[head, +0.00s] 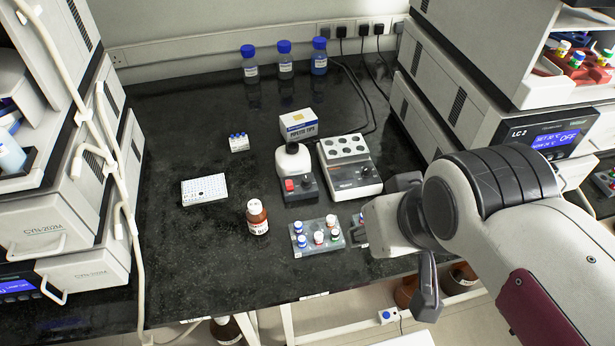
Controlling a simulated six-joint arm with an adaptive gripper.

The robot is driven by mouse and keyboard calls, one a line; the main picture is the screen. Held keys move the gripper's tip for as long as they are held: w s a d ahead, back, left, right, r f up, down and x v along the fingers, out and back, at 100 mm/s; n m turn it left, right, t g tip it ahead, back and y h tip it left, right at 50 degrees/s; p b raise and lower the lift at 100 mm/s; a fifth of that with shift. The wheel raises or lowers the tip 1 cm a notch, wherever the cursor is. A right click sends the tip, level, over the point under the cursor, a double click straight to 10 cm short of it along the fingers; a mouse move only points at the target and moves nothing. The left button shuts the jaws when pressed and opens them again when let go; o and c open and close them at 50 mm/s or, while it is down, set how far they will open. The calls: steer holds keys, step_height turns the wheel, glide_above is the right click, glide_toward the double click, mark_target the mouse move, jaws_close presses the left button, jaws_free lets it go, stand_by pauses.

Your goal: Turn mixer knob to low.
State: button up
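The mixer (294,160) stands mid-bench, with a rounded white body and a dark cup on top. Its dark front panel carries a red switch (289,185) and, to the right of it, a small dark knob (306,184). The knob is too small for me to read its setting. My gripper (359,232) is at the end of the arm reaching in from the right. It is to the right of and nearer than the mixer, apart from the knob, beside the vial rack.
A block heater (352,178) stands right of the mixer, a pipette tip box (298,124) behind. A vial rack (316,250) and a brown bottle (257,220) stand in front. A white well plate (204,190) lies left. The bench's left front is clear.

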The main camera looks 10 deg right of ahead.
steer(key=f, duration=0.1)
steer(key=m+g+y, duration=0.2)
steer(key=m+y, duration=0.1)
steer(key=m, duration=2.4)
glide_toward(307, 179)
steer(key=shift+w+f, duration=0.3)
steer(key=shift+f, duration=0.1)
steer(key=shift+a+f, duration=0.15)
steer(key=shift+f, duration=0.05)
steer(key=shift+x, duration=3.75)
